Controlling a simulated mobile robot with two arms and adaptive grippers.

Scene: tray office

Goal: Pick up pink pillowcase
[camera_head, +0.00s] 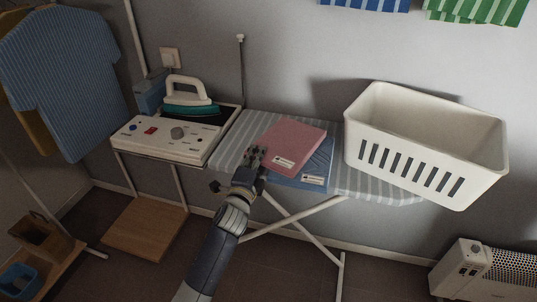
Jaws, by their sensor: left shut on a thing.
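The pink pillowcase (293,141) is folded flat, with a white label near its front corner. It overlaps a blue folded cloth (318,166), which shows along its right and front edges and has its own label. Both are on the striped ironing board (232,146). My left gripper (256,156) is at the left front edge of the pink pillowcase and is shut on it. The fingers are small and dark here, and the gripped edge is partly hidden. I cannot tell whether the pillowcase is raised off the blue cloth. My right gripper is not in view.
A white slotted basket (376,104) stands on the board's right end. An iron (188,102) rests on the white station (160,137) at left. A blue shirt (66,75) hangs further left. A white heater (468,262) stands at lower right.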

